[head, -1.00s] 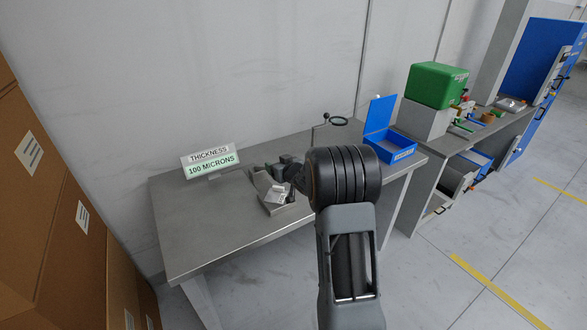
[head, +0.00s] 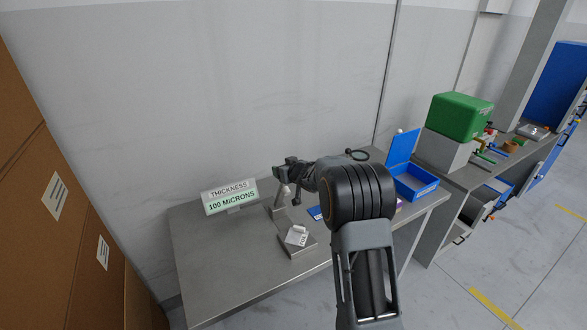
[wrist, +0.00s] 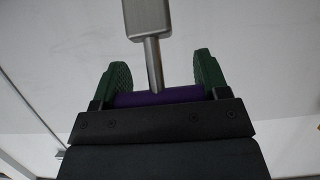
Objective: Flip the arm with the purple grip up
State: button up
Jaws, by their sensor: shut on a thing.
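The purple grip (wrist: 160,97) lies crosswise between the green pads of my gripper (wrist: 160,80) in the wrist view. A metal rod (wrist: 154,60) runs from the grip up to a grey block (wrist: 146,17). My gripper is shut on the purple grip. In the head view my gripper (head: 287,172) is above the press (head: 292,235) on the metal table, and the grip is too small or hidden to make out there. The press base holds a small pale labelled block (head: 298,236).
A sign reading "THICKNESS 100 MICRONS" (head: 230,197) stands left of the press on the table (head: 215,265). An open blue box (head: 413,183) is at the table's right end. Stacked cardboard boxes (head: 50,190) stand at the left. A green machine (head: 462,116) is farther right.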

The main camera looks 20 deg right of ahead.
jog(key=shift+f, duration=0.5)
jog(key=o, duration=0.9)
jog(key=shift+c, duration=0.2)
jog(key=shift+o, duration=0.6)
jog(key=shift+w+a, duration=0.1)
jog(key=shift+w, duration=0.1)
jog(key=o, duration=0.3)
jog(key=shift+r, duration=0.2)
jog(key=shift+s+r, duration=0.15)
jog(key=v, duration=1.3)
jog(key=shift+r, duration=0.2)
jog(key=shift+s, duration=0.1)
